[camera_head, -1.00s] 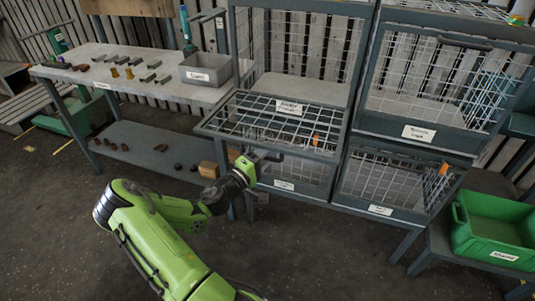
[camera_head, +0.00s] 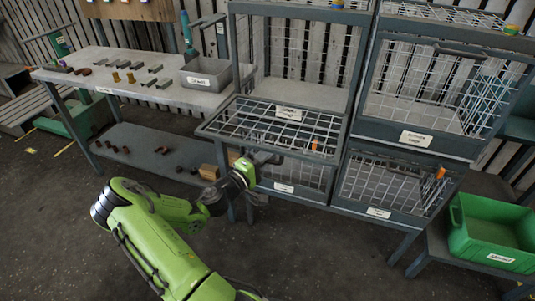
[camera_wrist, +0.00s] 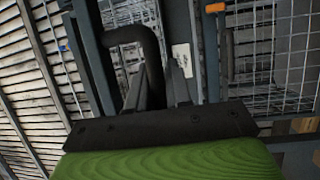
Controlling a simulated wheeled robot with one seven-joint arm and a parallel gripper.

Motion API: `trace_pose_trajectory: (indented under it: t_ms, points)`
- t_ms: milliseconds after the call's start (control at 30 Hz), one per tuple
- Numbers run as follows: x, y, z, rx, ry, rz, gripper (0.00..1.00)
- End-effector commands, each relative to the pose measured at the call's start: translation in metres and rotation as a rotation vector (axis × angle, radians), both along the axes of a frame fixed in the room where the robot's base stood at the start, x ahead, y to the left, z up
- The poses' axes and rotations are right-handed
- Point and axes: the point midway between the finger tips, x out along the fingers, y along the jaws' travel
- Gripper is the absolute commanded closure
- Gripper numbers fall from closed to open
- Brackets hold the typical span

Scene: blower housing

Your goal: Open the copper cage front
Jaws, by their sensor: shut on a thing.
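The copper cage front (camera_head: 240,119) is a grey-framed mesh panel at the upper left cage of the rack. It is folded down and lies about level, sticking out toward me. A white label (camera_head: 288,114), too small to read surely, sits by its inner edge. A dark handle (camera_head: 268,158) is at its outer edge, and a thick bent dark bar (camera_wrist: 140,36) shows close in the wrist view. My gripper (camera_head: 254,163) is at the handle and shut on it; its fingers (camera_wrist: 160,85) show in the wrist view. The exact contact is partly hidden.
The upper right cage (camera_head: 415,90) and lower right cage (camera_head: 380,185) have closed mesh fronts. A bench (camera_head: 130,65) with small parts and a grey bin (camera_head: 208,74) stands left. A green crate (camera_head: 490,235) is at right. The floor in front is clear.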

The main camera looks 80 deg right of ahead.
Motion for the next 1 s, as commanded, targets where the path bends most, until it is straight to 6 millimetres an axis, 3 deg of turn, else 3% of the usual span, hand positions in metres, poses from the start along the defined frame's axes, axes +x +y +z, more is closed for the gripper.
trace_pose_trajectory:
  t_ms: [33,200,533,567,667,1000]
  points:
    - [0.000,0.000,0.016,0.011,-0.002,0.001,1.00]
    - [0.001,0.000,0.040,0.034,-0.003,0.002,1.00]
    - [0.001,0.000,0.040,0.035,-0.002,0.002,1.00]
    - [0.001,0.000,0.040,0.035,-0.002,0.002,0.76]
    - [0.001,0.000,0.040,0.035,-0.002,0.002,0.61]
    - [0.001,0.002,0.041,0.034,-0.001,0.002,0.61]
